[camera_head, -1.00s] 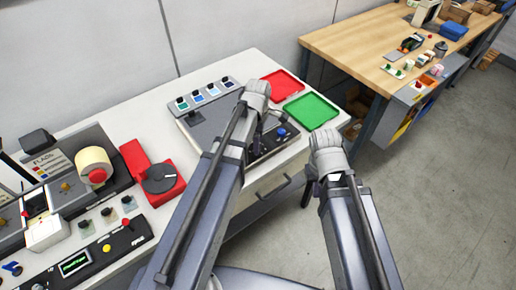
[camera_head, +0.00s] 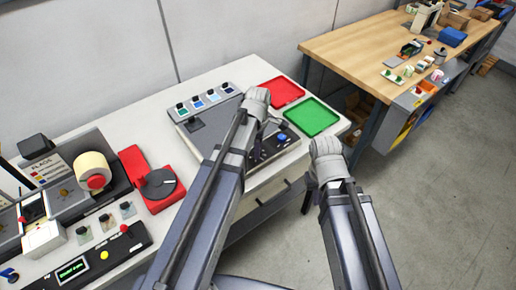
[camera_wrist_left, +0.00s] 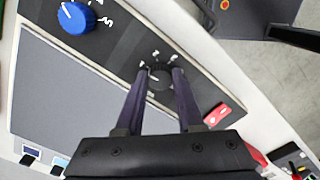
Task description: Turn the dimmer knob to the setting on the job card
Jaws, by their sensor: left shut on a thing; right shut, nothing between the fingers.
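In the left wrist view my left gripper (camera_wrist_left: 161,72) has its two dark fingers on either side of a round black knob (camera_wrist_left: 160,82) on a dark control panel, and is shut on it. White marks ring this knob; its exact setting is unclear. A blue knob (camera_wrist_left: 76,17) with a white pointer and numbered marks sits apart on the same panel. In the head view the blue knob (camera_head: 283,138) lies to the right of my left gripper (camera_head: 259,152), whose arm hides much of the panel. I cannot identify a job card.
A red tray (camera_head: 282,91) and a green tray (camera_head: 312,116) lie at the bench's right end. A red box with a dark disc (camera_head: 159,183) stands to the left. A wooden table (camera_head: 350,45) is further back.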

